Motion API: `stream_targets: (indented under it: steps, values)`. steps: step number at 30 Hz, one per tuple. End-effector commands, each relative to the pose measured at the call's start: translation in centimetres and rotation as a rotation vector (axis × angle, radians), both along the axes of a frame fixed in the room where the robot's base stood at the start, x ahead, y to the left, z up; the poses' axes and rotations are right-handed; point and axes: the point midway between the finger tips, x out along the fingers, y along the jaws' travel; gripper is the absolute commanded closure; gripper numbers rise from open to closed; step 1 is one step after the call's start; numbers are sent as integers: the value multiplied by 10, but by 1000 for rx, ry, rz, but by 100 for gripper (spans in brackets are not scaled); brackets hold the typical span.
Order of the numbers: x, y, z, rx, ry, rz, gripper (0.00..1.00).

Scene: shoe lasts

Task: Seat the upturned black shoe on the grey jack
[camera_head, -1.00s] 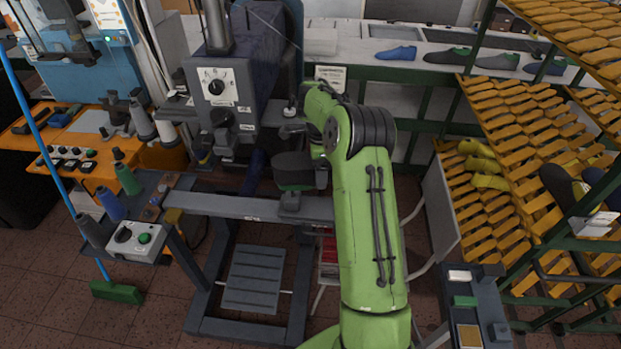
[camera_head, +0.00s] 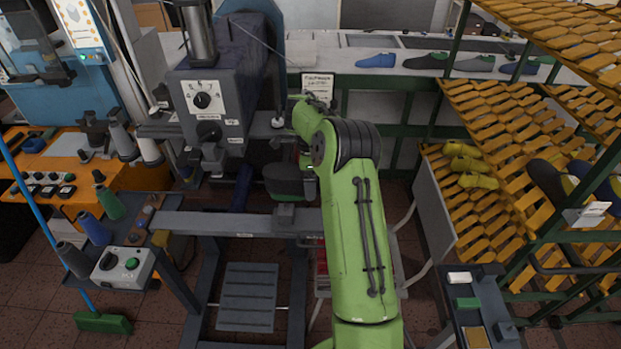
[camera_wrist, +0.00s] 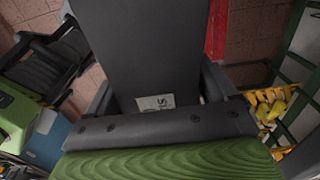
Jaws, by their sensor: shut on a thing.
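The black shoe (camera_head: 284,180) is at the end of my arm in the head view, dark with a green band along its lower part. My gripper (camera_head: 307,172), largely hidden behind my green arm, is shut on it from the right. The grey jack (camera_head: 285,213) stands on the dark beam directly below the shoe. The two look very close, but I cannot tell whether they touch. In the wrist view, a green ribbed surface (camera_wrist: 175,160) and a dark bar with screws fill the bottom; I cannot tell which part of the shoe or gripper they are.
The grey press (camera_head: 215,100) rises just left of the shoe. The dark beam (camera_head: 235,224) runs leftward to a stand with thread spools (camera_head: 93,230) and a switch box (camera_head: 124,264). An orange slatted rack (camera_head: 490,130) stands at the right. Shoes line the back bench.

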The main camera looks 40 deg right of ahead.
Motion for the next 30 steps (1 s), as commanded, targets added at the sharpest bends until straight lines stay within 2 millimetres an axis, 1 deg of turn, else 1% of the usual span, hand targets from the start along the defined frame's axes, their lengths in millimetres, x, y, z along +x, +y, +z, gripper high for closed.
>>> stream_targets:
  steps: [1,3,21,25,30]
  values:
    - [0,0,-6,-1,-3,0,87]
    - [1,0,-12,-1,-3,0,87]
    - [1,0,-53,1,-4,2,87]
    - [1,0,-57,1,-4,2,87]
    - [1,0,-56,0,-5,1,87]
